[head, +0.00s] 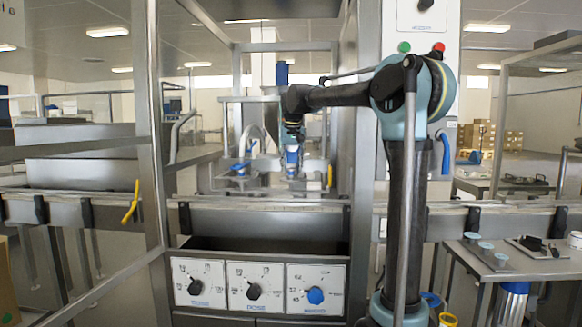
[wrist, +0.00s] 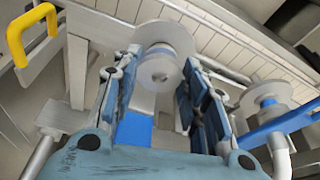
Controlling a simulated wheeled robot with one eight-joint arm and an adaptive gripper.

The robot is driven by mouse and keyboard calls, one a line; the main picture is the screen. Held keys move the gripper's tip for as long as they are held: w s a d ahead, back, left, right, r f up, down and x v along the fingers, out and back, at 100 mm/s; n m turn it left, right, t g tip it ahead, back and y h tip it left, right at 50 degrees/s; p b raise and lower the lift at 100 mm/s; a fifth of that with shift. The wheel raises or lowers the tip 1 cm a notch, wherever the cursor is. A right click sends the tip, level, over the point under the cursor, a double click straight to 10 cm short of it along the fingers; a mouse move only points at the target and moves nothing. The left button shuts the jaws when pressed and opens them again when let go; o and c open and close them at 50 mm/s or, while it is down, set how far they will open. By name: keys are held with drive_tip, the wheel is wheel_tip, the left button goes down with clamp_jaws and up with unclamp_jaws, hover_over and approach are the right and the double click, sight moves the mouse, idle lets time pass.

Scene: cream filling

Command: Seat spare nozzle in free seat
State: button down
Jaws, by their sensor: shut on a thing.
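My gripper (wrist: 158,75) is shut on a pale grey, flanged nozzle (wrist: 163,42), which sits between the two blue fingers in the wrist view. In the head view my gripper (head: 292,150) points down inside the machine frame, above the rail at the back of the filling station. The nozzle's lower end and any seat directly under it are hidden by the fingers and the nozzle. A similar flanged fitting with a blue part (wrist: 268,103) stands to the right in the wrist view, apart from my gripper.
A yellow handle (wrist: 30,32) is at the upper left of the wrist view. Pipes and steel posts stand close around the gripper. A control panel with three dials (head: 255,288) is below. A side table (head: 510,262) with small items is at the right.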

drive_tip(key=shift+f, duration=0.15)
drive_tip(key=c, duration=0.9)
unclamp_jaws()
drive_tip(key=shift+o, duration=0.2)
drive_tip(key=o, duration=0.5)
drive_tip(key=shift+r, duration=3.5)
